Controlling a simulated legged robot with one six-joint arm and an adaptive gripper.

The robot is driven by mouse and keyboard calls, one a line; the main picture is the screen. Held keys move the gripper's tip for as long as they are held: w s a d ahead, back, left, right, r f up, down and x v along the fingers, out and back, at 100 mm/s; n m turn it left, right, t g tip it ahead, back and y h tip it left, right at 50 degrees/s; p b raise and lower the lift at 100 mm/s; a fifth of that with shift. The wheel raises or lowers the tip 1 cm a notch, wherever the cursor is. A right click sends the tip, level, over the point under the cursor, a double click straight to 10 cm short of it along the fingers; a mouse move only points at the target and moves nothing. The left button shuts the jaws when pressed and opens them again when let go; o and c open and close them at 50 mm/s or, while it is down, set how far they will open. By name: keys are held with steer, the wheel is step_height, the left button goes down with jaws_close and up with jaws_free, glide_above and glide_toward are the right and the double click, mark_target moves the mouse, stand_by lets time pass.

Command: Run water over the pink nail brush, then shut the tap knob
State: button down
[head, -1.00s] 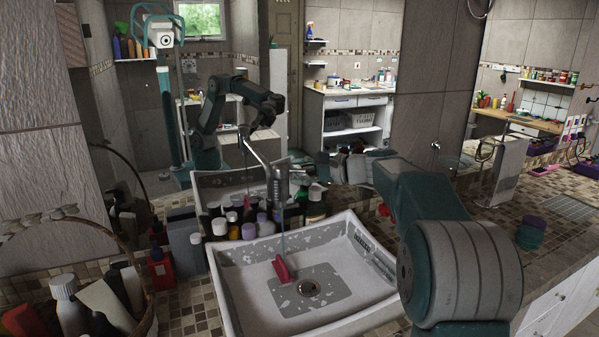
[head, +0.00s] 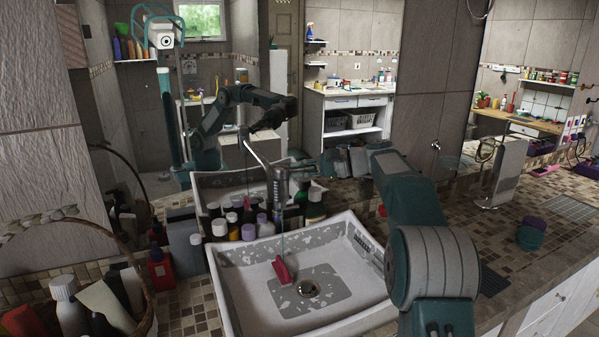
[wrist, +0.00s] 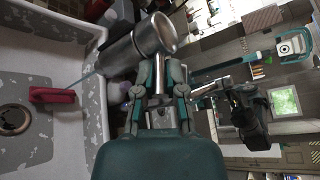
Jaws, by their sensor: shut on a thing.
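The pink nail brush (head: 283,270) lies in the white sink (head: 350,296), left of the drain. It also shows in the wrist view (wrist: 52,95). A thin bluish stream of water (head: 281,243) falls from the metal tap (head: 281,186) onto or right beside the brush. In the wrist view, my gripper (wrist: 160,78) is at the tap's body (wrist: 152,36), its fingers closed around the slim metal tap knob (wrist: 159,68). The fingers partly hide the knob. In the head view, the fingertips are small and hard to make out behind the tap.
Several bottles (head: 248,228) stand close behind the sink's left rim. A basket (head: 128,262) with bottles is at the left. A mirror behind the sink reflects my arm.

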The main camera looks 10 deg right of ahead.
steer(key=shift+w+n+g+y, duration=0.15)
steer(key=shift+w+n+g, duration=0.1)
steer(key=shift+n+g, duration=0.3)
steer(key=shift+w+n+g+y, duration=0.2)
steer(key=shift+n+g, duration=0.15)
steer(key=shift+g, duration=0.4)
steer(key=shift+a, duration=0.1)
steer(key=c, duration=0.7)
jaws_free()
steer(key=shift+f, duration=0.1)
